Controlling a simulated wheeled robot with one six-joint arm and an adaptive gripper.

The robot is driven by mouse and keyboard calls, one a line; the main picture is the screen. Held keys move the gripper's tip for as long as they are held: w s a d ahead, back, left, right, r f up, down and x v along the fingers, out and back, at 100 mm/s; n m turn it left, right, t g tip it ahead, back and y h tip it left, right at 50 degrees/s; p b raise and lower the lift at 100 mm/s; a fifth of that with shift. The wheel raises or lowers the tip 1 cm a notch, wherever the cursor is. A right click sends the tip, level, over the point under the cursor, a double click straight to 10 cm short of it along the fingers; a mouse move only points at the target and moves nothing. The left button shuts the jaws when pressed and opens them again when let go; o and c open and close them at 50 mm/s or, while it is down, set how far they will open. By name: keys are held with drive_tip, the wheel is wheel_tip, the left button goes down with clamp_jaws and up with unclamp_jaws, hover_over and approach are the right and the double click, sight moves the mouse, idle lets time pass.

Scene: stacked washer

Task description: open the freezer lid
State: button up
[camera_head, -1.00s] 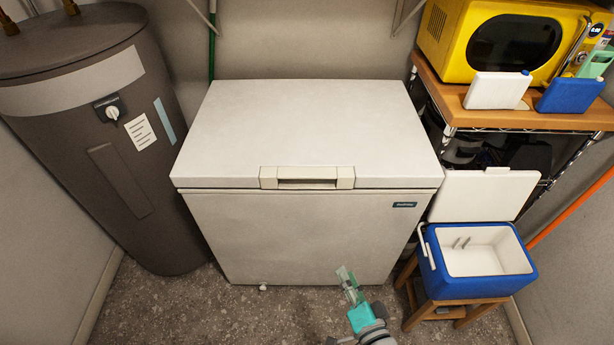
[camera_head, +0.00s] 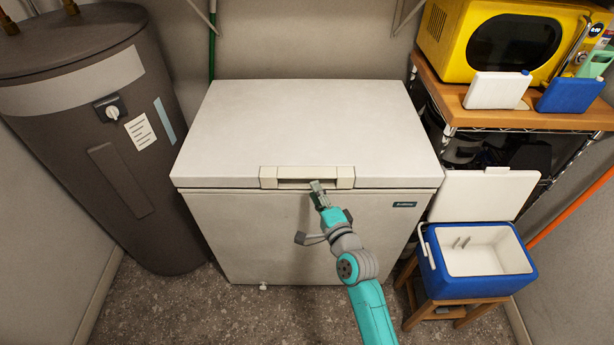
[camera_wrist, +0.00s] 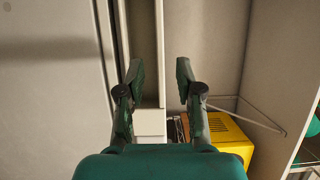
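The white chest freezer (camera_head: 305,240) stands against the back wall with its lid (camera_head: 305,130) closed. The lid's cream handle (camera_head: 345,177) sits at the middle of its front edge, with a recess in it. My gripper (camera_head: 317,185) is at the right half of this handle, its tips over or just in front of the recess. In the wrist view my gripper (camera_wrist: 160,72) has its two fingers spread, with the pale handle (camera_wrist: 150,122) showing between and below them. I cannot tell whether the fingers touch it.
A dark water heater (camera_head: 90,130) stands close on the left. On the right, a blue cooler (camera_head: 475,280) with its lid up sits on a wooden stool (camera_head: 420,312), and a yellow microwave (camera_head: 490,42) rests on a shelf. The space above the freezer lid is clear.

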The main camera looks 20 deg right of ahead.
sight(308, 178)
drive_tip(key=w, duration=0.7)
drive_tip(key=shift+a, duration=0.3)
clamp_jaws()
